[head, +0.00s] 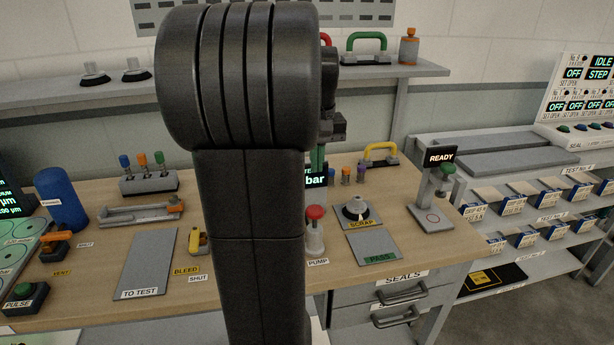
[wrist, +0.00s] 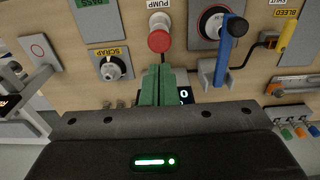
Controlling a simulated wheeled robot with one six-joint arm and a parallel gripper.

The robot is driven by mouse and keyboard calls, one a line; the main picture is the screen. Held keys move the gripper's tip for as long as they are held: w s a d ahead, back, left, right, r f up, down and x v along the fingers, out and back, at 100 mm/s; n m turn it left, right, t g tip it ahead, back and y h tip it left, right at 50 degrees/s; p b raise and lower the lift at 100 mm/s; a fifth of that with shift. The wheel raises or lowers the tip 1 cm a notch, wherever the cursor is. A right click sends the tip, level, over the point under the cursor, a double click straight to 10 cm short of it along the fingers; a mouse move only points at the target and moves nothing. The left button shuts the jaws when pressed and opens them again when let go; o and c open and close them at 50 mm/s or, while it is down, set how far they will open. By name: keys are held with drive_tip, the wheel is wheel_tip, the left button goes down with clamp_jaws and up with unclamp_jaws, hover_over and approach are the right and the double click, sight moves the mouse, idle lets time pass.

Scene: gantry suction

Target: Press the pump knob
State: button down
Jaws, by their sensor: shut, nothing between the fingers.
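The pump knob (head: 315,212) is a red mushroom cap on a white base, with a PUMP label in front of it on the wooden bench. In the wrist view the red knob (wrist: 159,40) stands just beyond my fingertips, with a small gap in the picture. My gripper (wrist: 163,70) has green fingers that are together and empty. In the head view my dark arm covers most of the gripper. A strip of green finger (head: 318,155) shows above the "bar" display, behind and above the knob. I cannot tell the exact height between fingertips and knob.
A blue lever with a black ball (wrist: 238,27) stands close beside the knob in the wrist view. The SCRAP plate (head: 357,213) with a suction cup and the PASS plate (head: 374,247) lie right of the knob. A READY stand (head: 437,185) is farther right.

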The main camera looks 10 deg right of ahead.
drive_tip(key=shift+w+r, duration=0.55)
drive_tip(key=shift+r, duration=0.05)
drive_tip(key=f, duration=0.9)
drive_tip(key=w+f+p, duration=0.1)
drive_tip(key=f, duration=0.4)
drive_tip(key=shift+d, duration=0.1)
wheel_tip(320, 180, down, 4)
drive_tip(key=shift+r+b, duration=0.15)
drive_tip(key=shift+b, duration=0.95)
drive_tip(key=shift+s, duration=0.15)
